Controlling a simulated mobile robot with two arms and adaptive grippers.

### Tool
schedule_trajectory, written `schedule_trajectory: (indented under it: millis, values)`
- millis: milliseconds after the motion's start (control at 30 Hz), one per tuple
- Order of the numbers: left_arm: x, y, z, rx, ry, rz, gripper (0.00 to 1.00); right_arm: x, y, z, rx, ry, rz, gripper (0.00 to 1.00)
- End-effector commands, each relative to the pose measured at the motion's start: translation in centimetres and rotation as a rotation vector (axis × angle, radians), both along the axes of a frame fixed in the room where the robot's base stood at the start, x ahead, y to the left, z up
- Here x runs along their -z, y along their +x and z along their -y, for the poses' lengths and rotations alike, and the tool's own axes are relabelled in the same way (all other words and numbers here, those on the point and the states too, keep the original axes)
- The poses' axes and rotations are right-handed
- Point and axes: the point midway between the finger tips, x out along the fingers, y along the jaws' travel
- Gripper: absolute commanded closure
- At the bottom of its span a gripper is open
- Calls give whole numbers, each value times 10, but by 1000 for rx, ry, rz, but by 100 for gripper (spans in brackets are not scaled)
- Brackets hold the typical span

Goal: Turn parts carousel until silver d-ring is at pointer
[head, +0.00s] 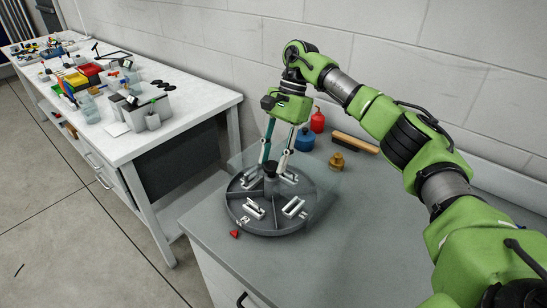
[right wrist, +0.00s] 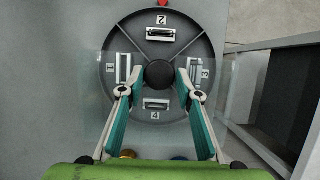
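The parts carousel (head: 241,218) is a round dark grey tray with dividers, flat on the grey bench. Each compartment holds a pale metal fitting beside a number tag; I cannot tell which is the silver d-ring. The red pointer (head: 235,233) lies at the near rim. In the right wrist view the pointer (right wrist: 163,3) is at the top, by the compartment tagged 2 with a frame-like fitting (right wrist: 160,34). My right gripper (head: 273,167) is open, pointing down, its fingers on either side of the black hub knob (right wrist: 159,74), apart from it. My left gripper is out of view.
Behind the carousel stand a blue pot (head: 304,141), a red bottle (head: 318,121), a brass piece (head: 337,161) and a wooden-backed brush (head: 355,143). A see-through sheet (head: 322,185) surrounds the carousel. A cluttered white table (head: 190,112) stands left, across a gap. The front bench is clear.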

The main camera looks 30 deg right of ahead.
Motion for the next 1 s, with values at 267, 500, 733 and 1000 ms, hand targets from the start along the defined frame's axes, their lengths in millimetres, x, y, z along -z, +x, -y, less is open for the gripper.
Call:
schedule_trajectory:
  millis: [267,500,733,1000]
  values:
    - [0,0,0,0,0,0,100,0,0,0,1,0,0,54]
    - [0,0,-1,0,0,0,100,-9,2,3,1,0,0,54]
    - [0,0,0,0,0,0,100,-53,10,19,4,1,2,54]
    - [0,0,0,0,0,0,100,-96,16,36,1,-1,-2,54]
